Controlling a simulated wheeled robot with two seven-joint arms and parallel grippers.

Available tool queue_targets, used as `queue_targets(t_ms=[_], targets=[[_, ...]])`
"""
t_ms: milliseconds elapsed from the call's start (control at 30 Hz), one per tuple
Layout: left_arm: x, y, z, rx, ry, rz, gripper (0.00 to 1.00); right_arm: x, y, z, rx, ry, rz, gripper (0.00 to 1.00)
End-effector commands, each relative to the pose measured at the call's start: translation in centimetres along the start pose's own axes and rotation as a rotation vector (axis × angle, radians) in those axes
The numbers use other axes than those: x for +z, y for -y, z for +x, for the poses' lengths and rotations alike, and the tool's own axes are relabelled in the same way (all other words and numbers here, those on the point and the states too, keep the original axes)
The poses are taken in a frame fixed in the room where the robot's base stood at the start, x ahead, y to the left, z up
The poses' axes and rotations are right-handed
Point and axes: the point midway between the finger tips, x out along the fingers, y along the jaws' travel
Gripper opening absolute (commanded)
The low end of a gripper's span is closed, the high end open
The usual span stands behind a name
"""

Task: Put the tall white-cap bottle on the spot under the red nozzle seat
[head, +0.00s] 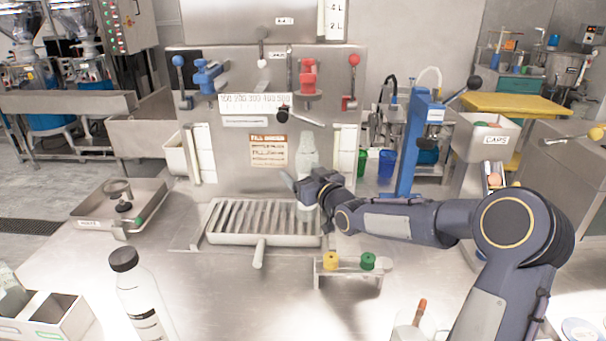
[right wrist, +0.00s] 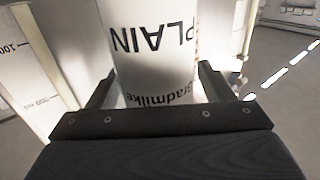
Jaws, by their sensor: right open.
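The tall white-cap bottle (head: 307,152) stands upright at the right end of the slatted drip tray (head: 222,239), below the red nozzle seat (head: 309,76). My right gripper (head: 300,184) is at its lower part, and the hand partly hides its base in the head view. In the right wrist view the bottle (right wrist: 150,45), lettered "PLAIN", sits between the two spread fingers of the open gripper. Whether a finger touches it I cannot tell. My left gripper is not in view.
A dark-capped bottle (head: 143,298) stands at the front left. A small rack with yellow and green caps (head: 348,279) is before the tray's right side. A blue press (head: 416,145) stands to the right. A shallow tray (head: 120,211) lies left.

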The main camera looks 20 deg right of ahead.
Motion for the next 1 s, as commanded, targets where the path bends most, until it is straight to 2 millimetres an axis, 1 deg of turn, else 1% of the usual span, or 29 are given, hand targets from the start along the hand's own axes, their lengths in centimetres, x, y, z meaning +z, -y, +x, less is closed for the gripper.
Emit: queue_targets(t_ms=[200,267,500,600,700,800,1000], targets=[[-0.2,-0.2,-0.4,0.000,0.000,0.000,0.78,-0.4,0.0,-0.1,0.000,0.000,0.000,0.75],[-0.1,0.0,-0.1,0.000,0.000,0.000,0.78,-0.2,-0.1,-0.8,0.002,-0.001,-0.001,0.75],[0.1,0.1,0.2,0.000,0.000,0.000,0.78,-0.2,-0.1,-4.9,0.003,0.001,-0.004,0.75],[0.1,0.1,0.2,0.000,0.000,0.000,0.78,-0.2,-0.1,-6.3,0.003,0.001,-0.002,0.75],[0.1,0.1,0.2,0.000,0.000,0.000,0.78,-0.2,0.0,-7.2,0.001,0.000,-0.001,0.75],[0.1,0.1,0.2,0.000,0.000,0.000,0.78,-0.2,0.0,-7.5,0.001,-0.001,0.000,0.75],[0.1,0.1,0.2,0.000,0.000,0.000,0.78,-0.2,0.0,-7.5,0.000,0.000,0.000,0.75]])
